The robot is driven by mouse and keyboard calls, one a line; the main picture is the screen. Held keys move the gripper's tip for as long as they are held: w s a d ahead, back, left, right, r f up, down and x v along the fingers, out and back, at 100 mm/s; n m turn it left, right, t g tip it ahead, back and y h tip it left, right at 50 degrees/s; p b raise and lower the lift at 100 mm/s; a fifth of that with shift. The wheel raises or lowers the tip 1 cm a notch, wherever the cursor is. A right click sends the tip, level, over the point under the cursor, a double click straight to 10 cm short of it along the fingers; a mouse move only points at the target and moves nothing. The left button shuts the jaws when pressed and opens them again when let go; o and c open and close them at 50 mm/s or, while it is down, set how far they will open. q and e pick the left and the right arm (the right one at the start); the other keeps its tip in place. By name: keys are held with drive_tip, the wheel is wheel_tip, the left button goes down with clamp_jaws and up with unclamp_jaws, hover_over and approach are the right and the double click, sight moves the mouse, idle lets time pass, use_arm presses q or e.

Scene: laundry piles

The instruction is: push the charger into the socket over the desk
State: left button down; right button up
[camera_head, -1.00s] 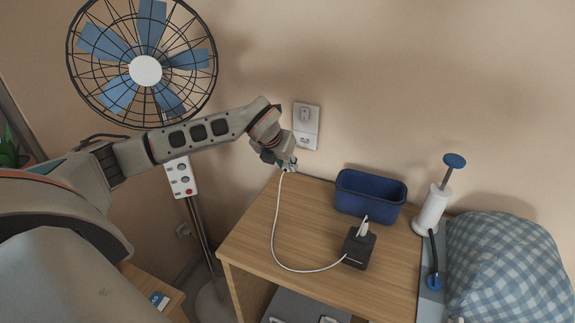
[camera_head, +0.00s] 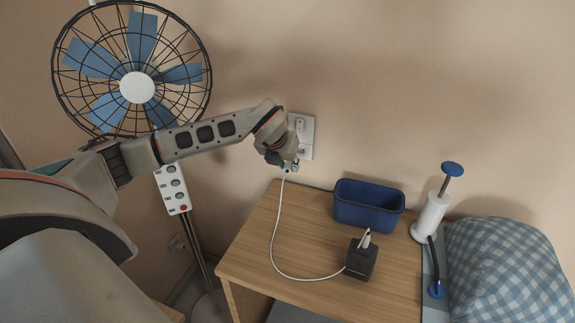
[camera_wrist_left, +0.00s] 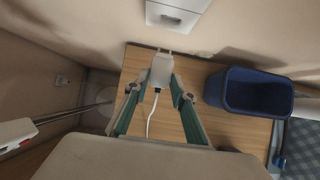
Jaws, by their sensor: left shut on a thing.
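The white charger (camera_wrist_left: 161,69) is between the fingers of my left gripper (camera_wrist_left: 161,88), its prongs pointing at the wall. The white socket plate (camera_wrist_left: 180,14) is just ahead of the prongs, with a gap visible between them. In the head view the socket plate (camera_head: 303,131) is on the wall above the desk's back left corner, and my left gripper (camera_head: 289,166) is just below it. The gripper hides most of the charger there. A white cable (camera_head: 273,238) hangs from the charger to the desk. My right gripper is not in view.
The wooden desk (camera_head: 300,215) carries a blue bin (camera_head: 367,204) and a black box (camera_head: 361,260) where the cable ends. A white-and-blue pump-like object (camera_head: 431,214) and a checked pillow (camera_head: 505,265) are at the right. A fan (camera_head: 136,88) stands at the left.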

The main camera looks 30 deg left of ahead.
use_arm(q)
drive_tip(key=shift+w+a, duration=0.15)
drive_tip(key=shift+w, duration=0.35)
drive_tip(key=shift+w+a, duration=0.2)
drive_tip(key=shift+w, duration=0.7)
drive_tip(key=shift+w+a, duration=0.2)
drive_tip(key=shift+w, duration=0.8)
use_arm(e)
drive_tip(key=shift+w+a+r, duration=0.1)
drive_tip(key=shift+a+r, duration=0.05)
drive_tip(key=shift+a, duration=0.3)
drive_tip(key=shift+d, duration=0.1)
use_arm(q)
drive_tip(key=shift+w+a+b, duration=0.15)
drive_tip(key=shift+w, duration=0.4)
drive_tip(key=shift+w+a+b, duration=0.15)
drive_tip(key=shift+w, duration=0.35)
drive_tip(key=c, duration=1.6)
unclamp_jaws()
